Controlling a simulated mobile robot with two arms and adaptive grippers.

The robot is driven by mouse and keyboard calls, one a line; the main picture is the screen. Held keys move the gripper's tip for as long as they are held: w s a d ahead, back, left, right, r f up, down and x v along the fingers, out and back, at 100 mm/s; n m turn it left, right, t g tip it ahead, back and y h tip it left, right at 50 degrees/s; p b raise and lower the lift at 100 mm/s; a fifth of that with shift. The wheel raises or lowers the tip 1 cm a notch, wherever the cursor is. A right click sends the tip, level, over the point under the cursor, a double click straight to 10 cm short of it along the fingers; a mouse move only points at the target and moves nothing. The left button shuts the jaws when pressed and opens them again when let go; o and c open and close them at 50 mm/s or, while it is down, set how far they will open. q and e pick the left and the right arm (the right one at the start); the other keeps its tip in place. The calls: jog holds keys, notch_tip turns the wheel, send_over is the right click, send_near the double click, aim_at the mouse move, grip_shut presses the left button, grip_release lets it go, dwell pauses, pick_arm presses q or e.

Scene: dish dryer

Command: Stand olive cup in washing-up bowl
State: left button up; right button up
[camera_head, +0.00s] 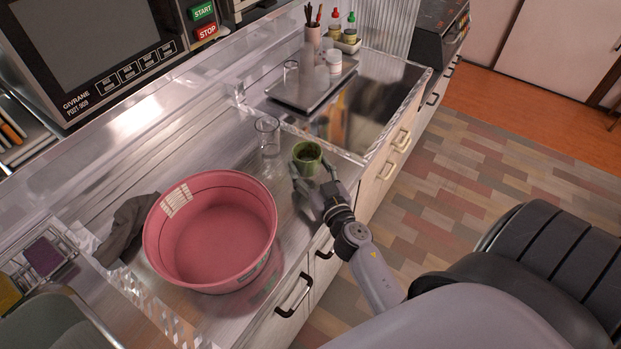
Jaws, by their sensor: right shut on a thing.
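The olive cup (307,154) is upright near the counter's front edge, right of the bowl. My right gripper (313,178) is at the cup's near side, shut on it; the fingertips are partly hidden against the cup. Whether the cup touches the counter is hard to tell. The pink washing-up bowl (160,257) stands on the steel counter left of the gripper, and its inside looks empty. My left gripper is not in the view.
A clear glass (267,137) stands just behind and left of the cup. A dark cloth (126,228) lies left of the bowl. A tray (312,92) with bottles and a utensil holder is at the back right. A microwave (95,50) overhangs the back left.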

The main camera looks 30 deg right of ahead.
jog(key=shift+a+f+b, duration=0.1)
jog(key=shift+f+b, duration=0.7)
jog(key=shift+f, duration=0.7)
jog(key=shift+f, duration=0.25)
jog(key=o, duration=1.3)
jog(key=shift+r, duration=0.1)
jog(key=shift+o, duration=0.2)
jog(key=shift+b, duration=0.3)
